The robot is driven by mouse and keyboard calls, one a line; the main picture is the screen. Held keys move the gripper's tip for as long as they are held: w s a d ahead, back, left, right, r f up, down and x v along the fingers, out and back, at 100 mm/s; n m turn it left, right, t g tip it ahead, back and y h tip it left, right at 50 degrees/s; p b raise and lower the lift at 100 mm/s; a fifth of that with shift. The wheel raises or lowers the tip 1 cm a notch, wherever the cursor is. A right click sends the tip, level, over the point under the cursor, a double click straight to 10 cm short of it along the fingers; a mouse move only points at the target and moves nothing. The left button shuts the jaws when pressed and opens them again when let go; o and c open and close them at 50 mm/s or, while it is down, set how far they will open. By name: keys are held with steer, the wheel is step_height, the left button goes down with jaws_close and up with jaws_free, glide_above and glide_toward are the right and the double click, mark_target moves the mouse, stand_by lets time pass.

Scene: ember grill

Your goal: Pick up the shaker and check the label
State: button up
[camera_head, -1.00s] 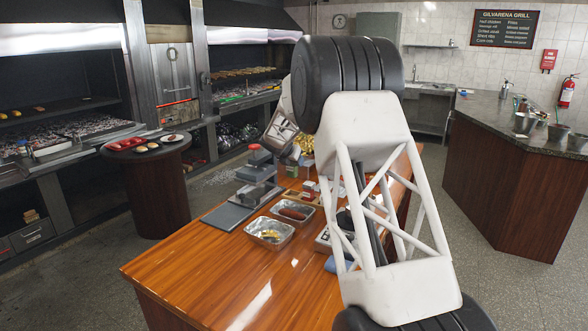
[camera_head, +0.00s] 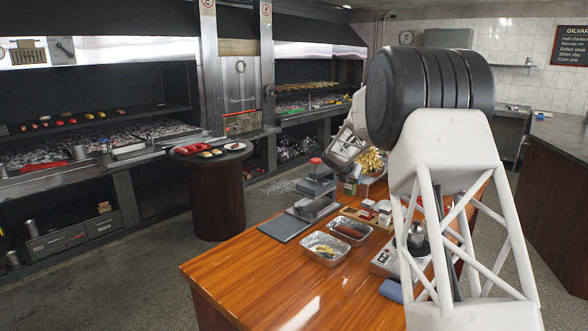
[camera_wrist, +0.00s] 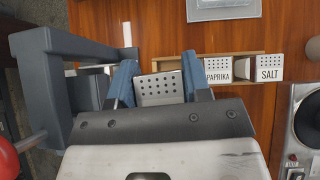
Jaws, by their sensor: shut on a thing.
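In the wrist view my gripper (camera_wrist: 158,85) has its two blue fingers closed on a shaker (camera_wrist: 160,90) with a pale perforated top. Its label is not visible from this angle. It looks larger than the shakers beside it. The paprika shaker (camera_wrist: 217,70) and the salt shaker (camera_wrist: 269,68) stand to its right, by a wooden rack (camera_wrist: 240,59), with their labels readable. In the head view the rack (camera_head: 352,213) is on the wooden table; my gripper is small and hard to make out there.
Foil trays (camera_head: 325,249) with food sit on the table, near a dark board (camera_head: 284,228) and a grey device with a red knob (camera_head: 315,162). A hotplate (camera_wrist: 309,122) is at the right. The table's front is clear (camera_head: 260,290). A round side table (camera_head: 215,180) stands left.

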steer(key=s+a+n+t+y, duration=0.1)
steer(key=s+a+n+y, duration=0.2)
steer(key=s+a, duration=0.3)
steer(key=s+a+n+t+y, duration=0.1)
steer(key=s+a+n, duration=0.4)
steer(key=s, duration=0.7)
steer(key=shift+a+f+y, duration=0.4)
steer(key=shift+a+y, duration=0.1)
steer(key=shift+y, duration=0.4)
steer(key=shift+r, duration=0.1)
steer(key=s+a+r+m+g, duration=0.1)
steer(key=s+a+r, duration=0.1)
steer(key=s+r, duration=0.95)
steer(key=s+a+r+m+g, duration=0.1)
steer(key=s+a+r, duration=0.1)
steer(key=s+r, duration=1)
steer(key=s+d+r+m+h, duration=0.1)
steer(key=s+r, duration=0.4)
steer(key=s, duration=0.6)
steer(key=s+d+r+m+g+h, duration=0.1)
steer(key=s+r, duration=0.4)
steer(key=s, duration=0.5)
steer(key=s+d+r+m+g, duration=0.1)
steer(key=s+r+m, duration=0.1)
steer(key=s+r, duration=0.4)
steer(key=s, duration=0.5)
steer(key=shift+s+d+h, duration=0.15)
steer(key=shift+s+h, duration=0.2)
steer(key=shift+h, duration=0.05)
